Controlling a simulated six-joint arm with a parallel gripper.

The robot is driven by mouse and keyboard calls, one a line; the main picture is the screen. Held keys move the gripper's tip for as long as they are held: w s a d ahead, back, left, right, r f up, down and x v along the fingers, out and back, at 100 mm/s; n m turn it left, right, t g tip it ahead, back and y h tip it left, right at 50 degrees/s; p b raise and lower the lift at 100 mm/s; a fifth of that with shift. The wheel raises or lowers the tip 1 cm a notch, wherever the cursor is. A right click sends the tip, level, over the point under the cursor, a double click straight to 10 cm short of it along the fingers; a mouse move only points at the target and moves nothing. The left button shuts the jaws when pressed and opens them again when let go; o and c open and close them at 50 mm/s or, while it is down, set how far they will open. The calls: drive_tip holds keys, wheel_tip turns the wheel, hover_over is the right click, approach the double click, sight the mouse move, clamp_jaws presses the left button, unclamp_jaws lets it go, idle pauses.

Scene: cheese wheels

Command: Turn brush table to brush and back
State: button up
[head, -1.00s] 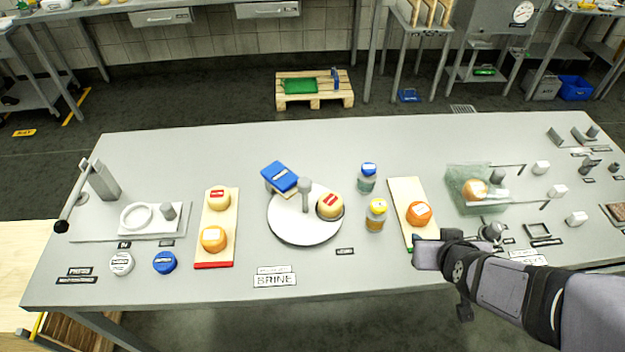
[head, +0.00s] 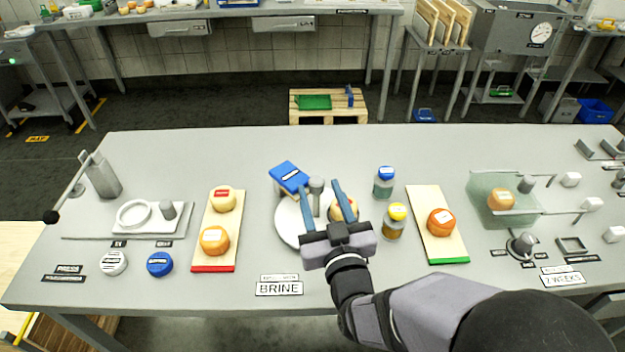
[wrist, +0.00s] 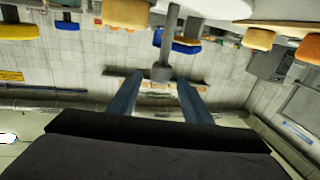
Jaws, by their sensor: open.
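The round pale turntable (head: 287,226) stands mid-table behind the BRINE label. A grey upright post (head: 316,187) rises from it, and a yellow cheese wheel (head: 345,207) sits at its right, partly covered by my gripper. A blue labelled block with a pale underside (head: 288,175), possibly the brush, is at its back left edge. My gripper (head: 321,190) is open and empty over the front of the turntable, its fingers pointing away. The post shows between the fingers in the head view and also in the wrist view (wrist: 161,72); I cannot tell whether they touch it.
A blue-capped jar (head: 384,184) and a yellow-capped jar (head: 396,222) stand close right of the turntable. A green-ended board (head: 432,197) with an orange cheese lies beyond. A red-ended board (head: 209,257) with two cheeses lies left. The table behind the turntable is clear.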

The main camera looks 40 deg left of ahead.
drive_tip(key=shift+w+a+f, duration=0.1)
drive_tip(key=shift+a+f, duration=0.05)
drive_tip(key=shift+f, duration=0.2)
drive_tip(key=shift+a+r, duration=0.1)
drive_tip(key=p+x, duration=0.1)
drive_tip(key=x, duration=0.6)
drive_tip(key=shift+p, duration=0.35)
drive_tip(key=shift+c, duration=0.7)
clamp_jaws()
